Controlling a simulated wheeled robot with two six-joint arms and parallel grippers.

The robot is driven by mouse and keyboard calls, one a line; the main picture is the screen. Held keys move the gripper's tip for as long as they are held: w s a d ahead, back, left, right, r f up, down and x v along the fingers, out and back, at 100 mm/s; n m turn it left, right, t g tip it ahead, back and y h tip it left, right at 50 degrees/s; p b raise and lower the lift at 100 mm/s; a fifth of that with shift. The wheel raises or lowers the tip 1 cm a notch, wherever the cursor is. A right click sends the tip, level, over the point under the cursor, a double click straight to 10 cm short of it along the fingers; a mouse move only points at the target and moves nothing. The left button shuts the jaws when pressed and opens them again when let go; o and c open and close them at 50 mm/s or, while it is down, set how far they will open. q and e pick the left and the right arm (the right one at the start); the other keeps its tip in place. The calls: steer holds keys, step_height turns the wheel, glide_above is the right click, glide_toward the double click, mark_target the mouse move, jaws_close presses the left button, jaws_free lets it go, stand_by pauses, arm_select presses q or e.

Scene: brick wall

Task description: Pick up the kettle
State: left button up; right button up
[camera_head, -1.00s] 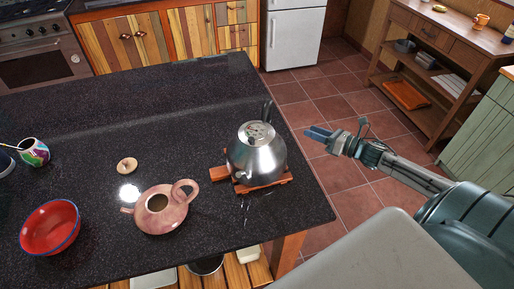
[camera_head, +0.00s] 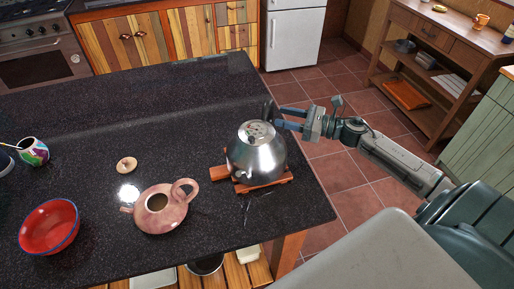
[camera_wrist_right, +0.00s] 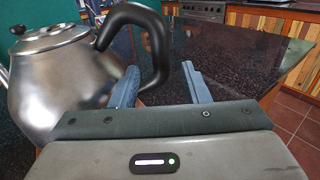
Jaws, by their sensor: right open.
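The silver kettle (camera_head: 257,160) stands upright on a wooden board (camera_head: 219,173) near the right end of the dark counter. Its black handle (camera_wrist_right: 140,35) curves out toward my right gripper in the right wrist view, where the kettle body (camera_wrist_right: 65,90) fills the left side. My right gripper (camera_head: 279,118) is open at the handle, beside the kettle's upper right. In the right wrist view its two blue fingers (camera_wrist_right: 160,82) are apart, with the lower end of the handle appearing between or just beyond them. Whether they touch the handle is unclear. My left gripper is out of view.
A pink clay teapot (camera_head: 160,210) stands left of the kettle, with its small lid (camera_head: 126,165) behind it. A red bowl (camera_head: 48,228) and a painted cup (camera_head: 34,151) are farther left. The counter's back (camera_head: 150,95) is clear. A wooden shelf (camera_head: 440,60) stands far right.

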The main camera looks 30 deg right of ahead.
mark_target(270, 117)
steer(key=shift+w+a+p, duration=0.2)
steer(key=shift+w+p, duration=0.05)
steer(key=shift+p, duration=0.05)
steer(key=p+x, duration=0.2)
steer(key=x, duration=0.1)
steer(key=shift+w+a+f+p, duration=0.1)
steer(key=shift+w+f+p, duration=0.15)
steer(key=shift+p, duration=0.1)
steer(key=shift+w+a+f, duration=0.15)
steer(key=shift+w+a, duration=0.25)
jaws_close()
stand_by(0.8)
